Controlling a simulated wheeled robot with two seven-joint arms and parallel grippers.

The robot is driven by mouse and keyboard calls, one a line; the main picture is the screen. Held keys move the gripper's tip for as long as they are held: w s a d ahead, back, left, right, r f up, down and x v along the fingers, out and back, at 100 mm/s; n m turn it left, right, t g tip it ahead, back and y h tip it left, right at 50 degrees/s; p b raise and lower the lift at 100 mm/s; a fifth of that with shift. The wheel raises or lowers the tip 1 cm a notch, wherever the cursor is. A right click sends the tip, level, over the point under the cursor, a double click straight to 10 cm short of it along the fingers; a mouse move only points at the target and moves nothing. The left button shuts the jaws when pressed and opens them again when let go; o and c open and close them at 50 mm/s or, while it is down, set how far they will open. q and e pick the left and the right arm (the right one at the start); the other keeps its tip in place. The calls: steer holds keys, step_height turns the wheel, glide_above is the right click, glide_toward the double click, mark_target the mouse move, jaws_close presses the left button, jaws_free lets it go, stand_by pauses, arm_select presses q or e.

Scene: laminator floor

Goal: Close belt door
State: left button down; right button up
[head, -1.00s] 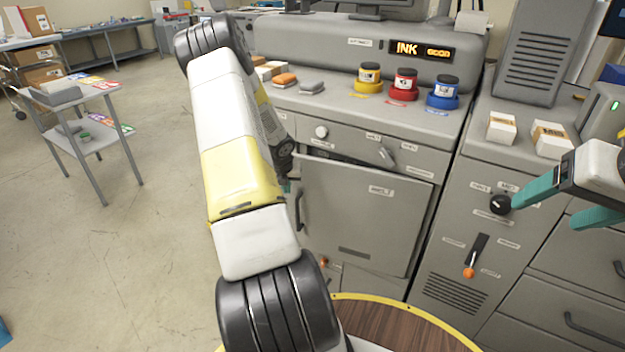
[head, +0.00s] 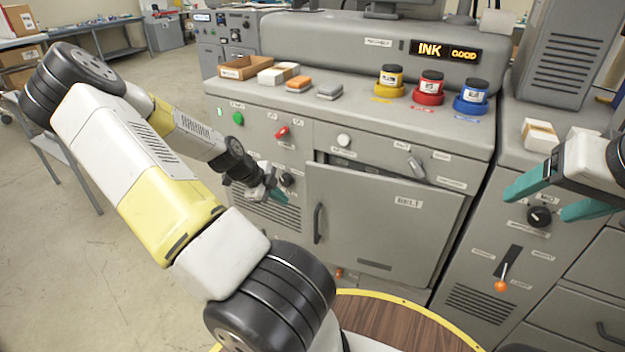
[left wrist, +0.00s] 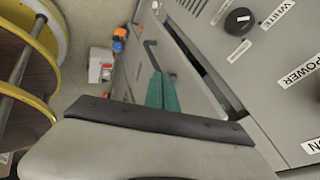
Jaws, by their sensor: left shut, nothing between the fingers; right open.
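The belt door (head: 385,220) is a grey panel labelled BELT on the machine front. It stands slightly ajar, with a dark gap along its top edge. Its dark handle (head: 318,223) is on its left side. My left gripper (head: 280,197) is shut and empty, left of the door and its handle, apart from them in the head view. In the left wrist view its teal fingers (left wrist: 162,92) lie together in front of the door (left wrist: 190,70) and near the handle (left wrist: 151,55). My right gripper (head: 535,195) is open and empty at the right, in front of the neighbouring cabinet.
Above the door are a white knob (head: 344,140) and a grey latch (head: 416,166). Ink jars (head: 431,85) stand on the machine top. A black knob (head: 539,216) and an orange-tipped lever (head: 501,285) are on the right cabinet. The floor at left is open.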

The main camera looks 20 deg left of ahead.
arm_select(q)
steer(key=n, duration=0.1)
glide_toward(310, 206)
step_height(310, 206, down, 4)
steer(key=s+d, duration=0.2)
steer(key=w, duration=0.4)
steer(key=shift+a, duration=0.35)
